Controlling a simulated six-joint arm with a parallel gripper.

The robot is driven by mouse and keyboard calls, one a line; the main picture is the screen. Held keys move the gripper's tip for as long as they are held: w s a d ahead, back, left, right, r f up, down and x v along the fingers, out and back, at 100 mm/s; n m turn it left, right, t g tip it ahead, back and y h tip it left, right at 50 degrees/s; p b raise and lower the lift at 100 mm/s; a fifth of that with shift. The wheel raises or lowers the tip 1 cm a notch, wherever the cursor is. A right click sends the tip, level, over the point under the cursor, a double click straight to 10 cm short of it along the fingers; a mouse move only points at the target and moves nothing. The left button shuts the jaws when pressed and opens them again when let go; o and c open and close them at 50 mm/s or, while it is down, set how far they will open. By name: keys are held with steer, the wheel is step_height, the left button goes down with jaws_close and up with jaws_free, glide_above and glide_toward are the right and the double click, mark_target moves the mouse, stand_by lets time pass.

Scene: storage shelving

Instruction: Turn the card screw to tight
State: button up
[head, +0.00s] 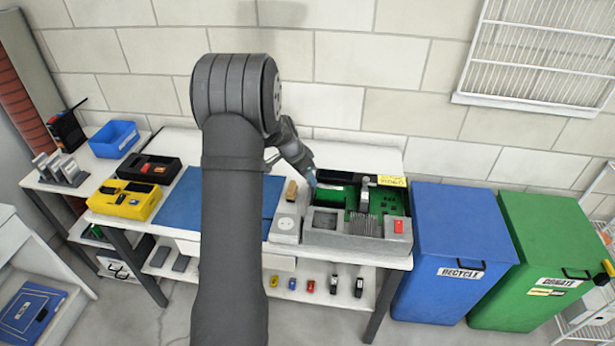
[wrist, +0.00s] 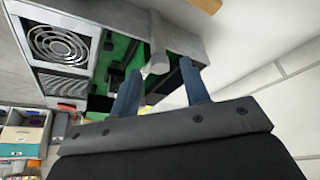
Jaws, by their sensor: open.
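An open grey computer case (head: 345,243) with a green circuit board (head: 393,203) inside stands on the right part of the workbench. My gripper (head: 311,179) is at the case's back left corner, reaching in from the left. In the wrist view its two blue fingers (wrist: 160,66) are open and spread. A light grey round knob on a stem (wrist: 158,60), which looks like the card screw, appears between and just beyond the fingertips. I cannot tell whether a finger touches it. The case (wrist: 75,20) and green board (wrist: 123,50) also show there. The screw's tightness cannot be read.
A yellow bin (head: 125,205), black tray (head: 148,170) and blue bin (head: 115,138) stand further left.

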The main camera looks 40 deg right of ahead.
steer(key=v, duration=1.6)
steer(key=shift+a+r, duration=0.2)
steer(key=shift+r, duration=0.05)
steer(key=x, duration=1.7)
steer(key=shift+d+f, duration=0.15)
steer(key=shift+f, duration=0.05)
